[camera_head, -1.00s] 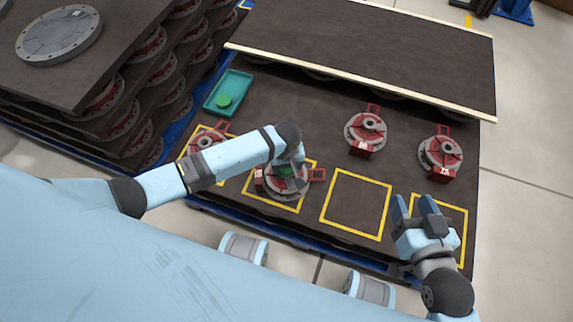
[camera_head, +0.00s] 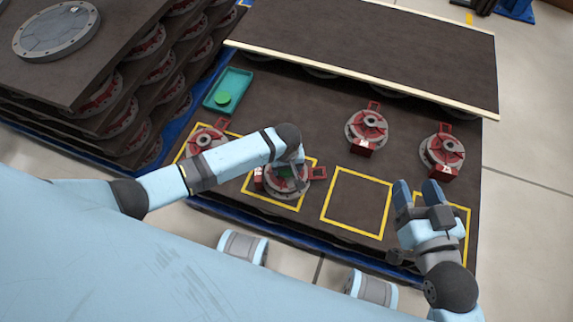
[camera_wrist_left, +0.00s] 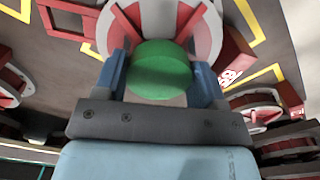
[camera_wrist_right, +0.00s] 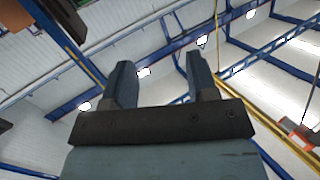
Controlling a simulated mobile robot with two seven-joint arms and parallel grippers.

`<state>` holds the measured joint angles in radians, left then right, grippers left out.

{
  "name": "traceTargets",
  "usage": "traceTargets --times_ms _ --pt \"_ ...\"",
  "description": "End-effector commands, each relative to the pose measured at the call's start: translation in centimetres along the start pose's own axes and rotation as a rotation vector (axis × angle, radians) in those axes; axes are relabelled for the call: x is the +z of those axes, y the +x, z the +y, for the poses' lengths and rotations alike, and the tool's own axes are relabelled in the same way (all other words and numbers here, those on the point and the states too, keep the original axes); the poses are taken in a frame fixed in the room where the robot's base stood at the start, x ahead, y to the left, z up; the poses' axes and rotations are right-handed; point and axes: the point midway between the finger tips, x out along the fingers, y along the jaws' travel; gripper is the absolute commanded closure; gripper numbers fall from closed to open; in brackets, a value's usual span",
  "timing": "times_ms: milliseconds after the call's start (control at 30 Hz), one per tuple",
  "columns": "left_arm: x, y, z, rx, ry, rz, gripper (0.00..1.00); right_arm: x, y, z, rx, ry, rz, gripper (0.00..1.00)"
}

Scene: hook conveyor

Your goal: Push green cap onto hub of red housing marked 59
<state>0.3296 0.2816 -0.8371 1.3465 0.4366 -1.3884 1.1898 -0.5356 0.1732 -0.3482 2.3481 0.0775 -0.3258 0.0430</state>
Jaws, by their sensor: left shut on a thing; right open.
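My left gripper (camera_wrist_left: 160,80) is shut on a green cap (camera_wrist_left: 160,68), one finger on each side of it. The cap is at the middle of a red and grey housing (camera_head: 299,186), which sits in a yellow square. In the left wrist view the cap hides the hub of this housing (camera_wrist_left: 115,30), so I cannot tell whether it is seated. A tag shows on the housing's red block, but its number is not readable. In the head view the arm partly covers the cap. My right gripper (camera_head: 417,190) is open and empty, above the board's right side.
A teal tray (camera_head: 240,80) holds another green cap (camera_head: 222,98). Other red housings stand at the left (camera_head: 207,139), centre back (camera_head: 367,129) and right (camera_head: 442,152). An empty yellow square (camera_head: 357,203) lies between the grippers. A raised board (camera_head: 370,50) is behind.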

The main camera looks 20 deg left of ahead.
Motion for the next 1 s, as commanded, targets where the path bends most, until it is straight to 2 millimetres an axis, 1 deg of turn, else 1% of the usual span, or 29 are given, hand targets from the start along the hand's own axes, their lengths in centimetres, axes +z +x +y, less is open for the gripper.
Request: traceTargets --times_ms 133,167,200,267,567,667,700,733,800,1000 --pt "0.0 0.0 0.0 0.000 0.000 0.000 0.58 0.3 -0.2 0.0 0.001 0.003 -0.008 0.47" --pt "0.0 0.0 0.0 0.000 0.000 0.000 0.29 0.4 -0.2 0.0 0.001 0.003 -0.009 0.47" --pt "0.0 0.0 0.0 0.000 0.000 0.000 0.19 0.4 -0.2 -0.1 0.002 0.004 -0.010 0.47" --pt "0.0 0.0 0.0 0.000 0.000 0.000 0.06 0.5 -0.3 -0.1 0.002 0.004 -0.011 0.47" --pt "0.0 -0.2 0.0 0.000 -0.001 0.000 0.06 0.2 -0.1 0.0 0.001 0.001 -0.006 0.47" --pt "0.0 -1.1 0.0 0.001 -0.001 0.000 0.06 -0.3 0.0 0.0 0.003 -0.005 -0.011 0.47" --pt "0.0 -1.7 0.0 0.002 -0.001 0.000 0.06 -0.3 0.1 0.1 0.007 -0.010 -0.020 0.47" --pt "0.0 -2.2 0.0 0.002 -0.001 0.000 0.06 0.0 0.0 0.3 0.014 -0.012 -0.041 0.47" --pt "0.0 -3.7 0.0 0.003 -0.001 0.001 0.06 2.3 -0.7 1.1 0.043 -0.013 -0.130 0.47" --pt "0.0 -8.4 0.0 0.002 0.000 0.000 0.06 5.3 -2.3 2.5 0.093 -0.026 -0.294 0.47"
